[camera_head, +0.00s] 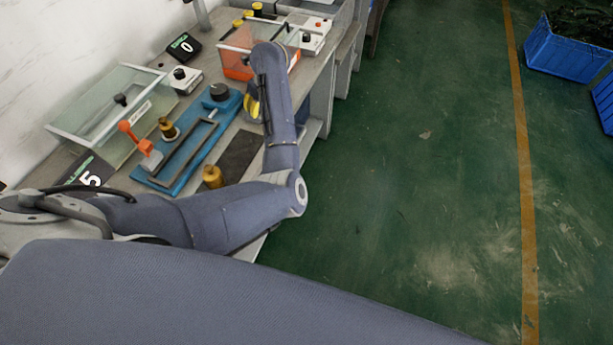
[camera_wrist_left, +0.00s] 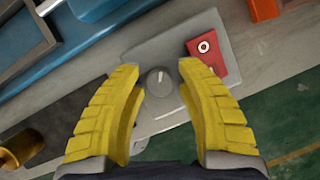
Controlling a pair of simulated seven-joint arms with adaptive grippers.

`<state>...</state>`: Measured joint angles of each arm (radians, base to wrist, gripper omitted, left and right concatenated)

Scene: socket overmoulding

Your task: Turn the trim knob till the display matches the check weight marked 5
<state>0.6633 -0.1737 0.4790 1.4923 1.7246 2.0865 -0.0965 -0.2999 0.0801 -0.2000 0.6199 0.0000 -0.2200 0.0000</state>
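A grey round knob (camera_wrist_left: 158,83) with a pale pointer mark sits on a grey plate (camera_wrist_left: 178,42) in the left wrist view. The yellow fingers of my left gripper (camera_wrist_left: 160,72) are spread on either side of it, apart from it. In the head view the left gripper (camera_head: 252,100) is partly hidden behind its forearm, and the grey knob is hidden. The right gripper is out of view.
The blue fixture (camera_head: 185,178) carries a black knob (camera_head: 219,91) and an orange-handled clamp (camera_head: 128,130). A glass-sided case (camera_head: 112,110) stands behind.

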